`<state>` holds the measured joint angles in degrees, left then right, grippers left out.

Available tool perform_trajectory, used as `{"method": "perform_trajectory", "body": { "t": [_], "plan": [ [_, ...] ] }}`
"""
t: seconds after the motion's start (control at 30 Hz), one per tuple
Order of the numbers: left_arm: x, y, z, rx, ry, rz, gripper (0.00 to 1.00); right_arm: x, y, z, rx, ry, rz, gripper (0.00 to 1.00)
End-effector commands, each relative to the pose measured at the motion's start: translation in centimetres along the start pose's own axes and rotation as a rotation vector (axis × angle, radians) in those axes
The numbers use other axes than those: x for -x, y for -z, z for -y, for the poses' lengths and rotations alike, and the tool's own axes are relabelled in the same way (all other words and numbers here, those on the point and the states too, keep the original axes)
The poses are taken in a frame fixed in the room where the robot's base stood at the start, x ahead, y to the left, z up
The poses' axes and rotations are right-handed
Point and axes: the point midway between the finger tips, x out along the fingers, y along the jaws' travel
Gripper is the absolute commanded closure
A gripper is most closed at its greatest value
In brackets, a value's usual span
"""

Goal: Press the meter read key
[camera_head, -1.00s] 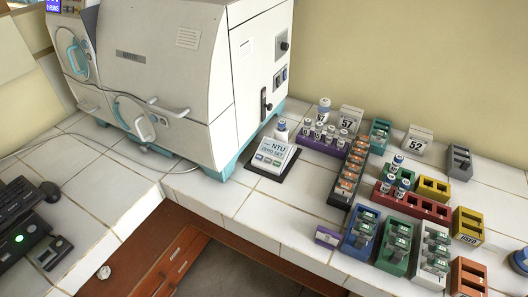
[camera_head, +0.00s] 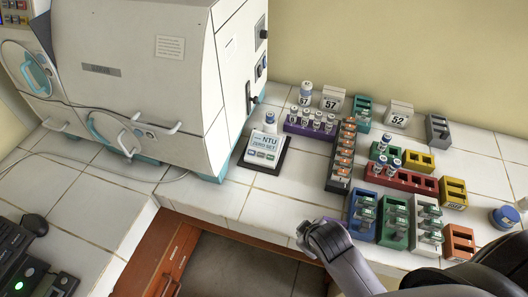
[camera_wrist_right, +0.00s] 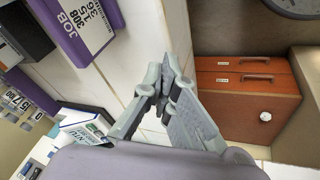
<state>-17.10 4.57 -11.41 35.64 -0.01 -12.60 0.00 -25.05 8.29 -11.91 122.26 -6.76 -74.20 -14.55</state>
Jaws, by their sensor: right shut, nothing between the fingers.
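The meter (camera_head: 264,151) is a small white unit on a dark base, marked NTU and ZERO SET, on the tiled bench beside the incubator (camera_head: 140,70). Several small keys (camera_head: 262,155) line its front edge; I cannot read which is the read key. A capped vial (camera_head: 269,122) stands at its back. The meter also shows at the lower left of the right wrist view (camera_wrist_right: 84,130). My right gripper (camera_head: 304,232) is shut and empty near the bench's front edge, in front of the meter and to its right. It also shows in the wrist view (camera_wrist_right: 165,72). My left gripper is out of view.
A purple vial rack (camera_head: 309,130) and a dark rack with orange-topped items (camera_head: 341,160) stand right of the meter. Coloured racks, including a red one (camera_head: 401,180), fill the right. Bare tiles (camera_head: 270,205) lie in front of the meter. A wooden drawer unit (camera_head: 170,255) is below.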

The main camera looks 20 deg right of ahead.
Motion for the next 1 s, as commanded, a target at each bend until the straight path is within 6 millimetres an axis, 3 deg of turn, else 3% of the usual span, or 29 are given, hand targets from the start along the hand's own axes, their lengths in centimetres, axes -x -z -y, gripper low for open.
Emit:
{"method": "perform_trajectory", "body": {
  "t": [0.17,0.3,0.6,0.8,1.0],
  "plan": [
    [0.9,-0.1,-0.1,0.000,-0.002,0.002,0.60,1.2,5.6,-3.2,0.370,-0.156,-0.081,1.00],
    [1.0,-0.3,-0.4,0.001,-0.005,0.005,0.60,0.3,10.6,-5.6,0.760,-0.333,-0.111,1.00],
    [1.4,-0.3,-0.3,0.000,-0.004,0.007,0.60,1.1,20.7,-9.2,1.550,-0.748,-0.032,1.00],
    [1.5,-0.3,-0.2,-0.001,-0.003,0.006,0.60,1.7,23.9,-9.9,1.817,-0.903,0.049,1.00],
    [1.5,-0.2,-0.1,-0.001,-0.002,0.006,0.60,1.8,24.5,-9.9,1.876,-0.936,0.071,1.00]
  ]
}}
